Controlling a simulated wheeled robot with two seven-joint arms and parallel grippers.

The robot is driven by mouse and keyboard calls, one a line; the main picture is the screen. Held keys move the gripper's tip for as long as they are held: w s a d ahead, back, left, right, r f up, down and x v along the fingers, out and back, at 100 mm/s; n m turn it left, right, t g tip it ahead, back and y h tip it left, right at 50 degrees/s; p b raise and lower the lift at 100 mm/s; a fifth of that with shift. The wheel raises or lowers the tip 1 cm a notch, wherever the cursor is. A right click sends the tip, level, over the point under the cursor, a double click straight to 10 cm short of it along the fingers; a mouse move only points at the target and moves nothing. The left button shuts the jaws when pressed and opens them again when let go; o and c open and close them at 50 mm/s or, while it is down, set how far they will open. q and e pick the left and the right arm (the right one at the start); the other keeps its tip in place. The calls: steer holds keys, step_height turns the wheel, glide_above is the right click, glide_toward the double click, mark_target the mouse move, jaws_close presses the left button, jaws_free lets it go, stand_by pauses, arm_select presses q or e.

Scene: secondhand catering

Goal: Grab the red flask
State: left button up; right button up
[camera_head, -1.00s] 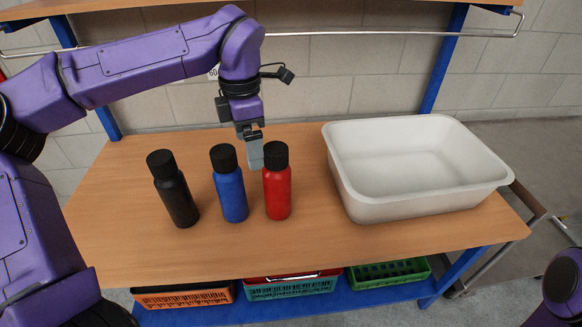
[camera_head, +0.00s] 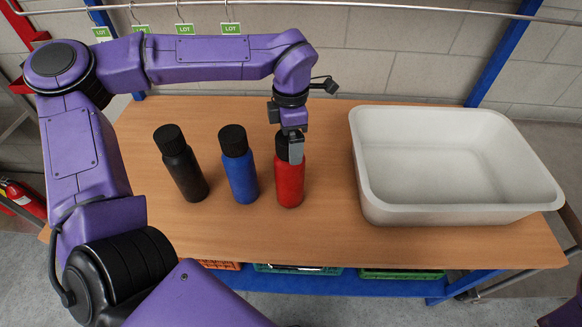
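The red flask (camera_head: 289,184) with a black cap stands upright on the wooden table, at the right end of a row of three flasks. The blue flask (camera_head: 241,178) stands to its left and the black flask (camera_head: 184,172) further left. My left gripper (camera_head: 296,150) points down at the top of the red flask, and its grey finger overlaps the cap and upper body. Only one finger shows clearly, so I cannot tell whether it grips the flask. My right gripper is out of view.
A large white tub (camera_head: 455,210) stands on the right of the table (camera_head: 320,235), a short gap from the red flask. Green LOT tags hang from a rail at the back. Crates sit on the blue lower shelf (camera_head: 330,284).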

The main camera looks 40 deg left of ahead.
arm_select(q)
steer(key=shift+f, duration=0.35)
steer(key=shift+s+a, duration=0.1)
steer(key=shift+s, duration=0.2)
jaws_close()
steer(key=shift+w+r, duration=0.1)
